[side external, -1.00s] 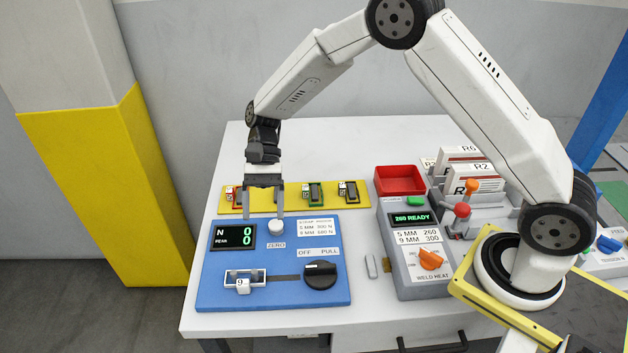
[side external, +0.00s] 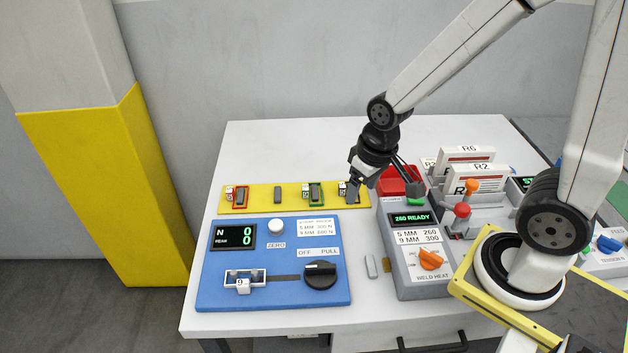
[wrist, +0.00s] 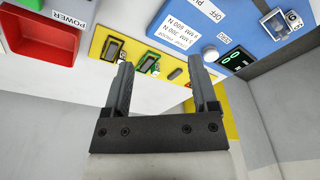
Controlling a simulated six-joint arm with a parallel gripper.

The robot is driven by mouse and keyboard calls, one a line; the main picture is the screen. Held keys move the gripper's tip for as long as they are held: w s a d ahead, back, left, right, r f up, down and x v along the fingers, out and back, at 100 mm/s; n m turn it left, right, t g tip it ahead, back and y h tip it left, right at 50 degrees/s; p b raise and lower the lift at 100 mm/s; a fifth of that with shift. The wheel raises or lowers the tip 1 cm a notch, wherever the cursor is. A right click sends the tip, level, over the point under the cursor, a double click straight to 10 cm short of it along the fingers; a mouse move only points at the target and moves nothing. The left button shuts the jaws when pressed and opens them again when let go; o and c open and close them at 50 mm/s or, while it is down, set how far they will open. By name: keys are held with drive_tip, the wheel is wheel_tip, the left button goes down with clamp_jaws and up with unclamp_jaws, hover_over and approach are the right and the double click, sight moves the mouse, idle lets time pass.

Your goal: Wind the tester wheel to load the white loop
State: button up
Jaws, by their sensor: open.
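The blue tester (side external: 215,290) lies flat at the left front of the table. Its display (side external: 233,237) reads 0 twice. Its black wheel (side external: 320,275) sits at the right, below the OFF and PULL label. The white loop (side external: 245,272), with a 9 tag, lies around the fixture at the tester's left; it also shows in the wrist view (wrist: 275,22). My gripper (side external: 410,180) is open and empty, tilted, above the red bin area, well away from the wheel. The wrist view shows both fingers (wrist: 160,65) apart. The wheel is out of the wrist view.
A yellow board (side external: 260,206) behind the tester holds red and green loops and a bare grey block. A welder (side external: 415,285) and a red bin (side external: 390,182) stand to the right, with labelled racks (side external: 470,177) beyond. A round white ZERO button (side external: 276,226) is on the tester.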

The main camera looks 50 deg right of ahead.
drive_tip(key=shift+s+d+n+t, duration=0.3)
drive_tip(key=shift+s+n+t, duration=0.1)
drive_tip(key=shift+s, duration=0.2)
